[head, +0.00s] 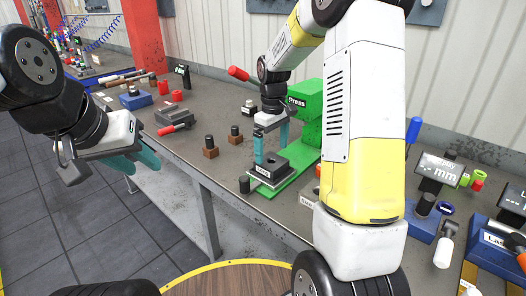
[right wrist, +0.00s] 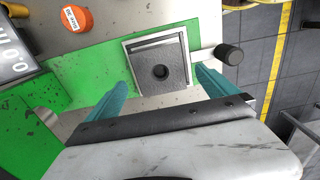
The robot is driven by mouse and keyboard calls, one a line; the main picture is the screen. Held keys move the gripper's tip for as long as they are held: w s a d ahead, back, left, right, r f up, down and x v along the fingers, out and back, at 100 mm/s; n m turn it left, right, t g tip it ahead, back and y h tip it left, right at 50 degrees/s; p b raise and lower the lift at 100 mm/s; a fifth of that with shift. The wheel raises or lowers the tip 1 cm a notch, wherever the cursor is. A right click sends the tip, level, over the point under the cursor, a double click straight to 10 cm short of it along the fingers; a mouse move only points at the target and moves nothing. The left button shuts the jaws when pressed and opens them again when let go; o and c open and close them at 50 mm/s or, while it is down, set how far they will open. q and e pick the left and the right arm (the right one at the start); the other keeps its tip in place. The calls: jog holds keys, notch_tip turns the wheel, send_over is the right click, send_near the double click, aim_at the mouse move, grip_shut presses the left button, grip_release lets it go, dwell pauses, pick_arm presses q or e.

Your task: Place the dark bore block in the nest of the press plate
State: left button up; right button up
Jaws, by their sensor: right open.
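The dark bore block (right wrist: 160,64) is a square grey block with a round hole. In the right wrist view it lies inside the light-edged square nest on the press plate (right wrist: 98,62); I cannot tell whether it is fully seated. In the head view the block (head: 269,167) shows low on the green press plate (head: 294,181), in front of the green press (head: 308,105). My right gripper (right wrist: 162,92) is open just by the block, its teal fingertips apart and not on it. My left gripper (head: 150,165) is open and empty, off the bench's front edge.
An orange round part (right wrist: 76,19) is near the plate. Display and blue fixtures (head: 440,170) fill the right side.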

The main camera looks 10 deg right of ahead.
aim_at(272, 164)
jog(key=s+r+m+t+y, duration=0.1)
jog(key=s+r+m+t, duration=0.2)
jog(key=s+r, duration=1)
jog(key=s+a+r+m+t, duration=0.1)
jog(key=s+m, duration=0.1)
jog(key=s, duration=0.3)
jog(key=s+a+r+m+t+y, duration=0.1)
jog(key=s+m+t, duration=0.1)
jog(key=s, duration=0.4)
jog(key=shift+s+r, duration=0.15)
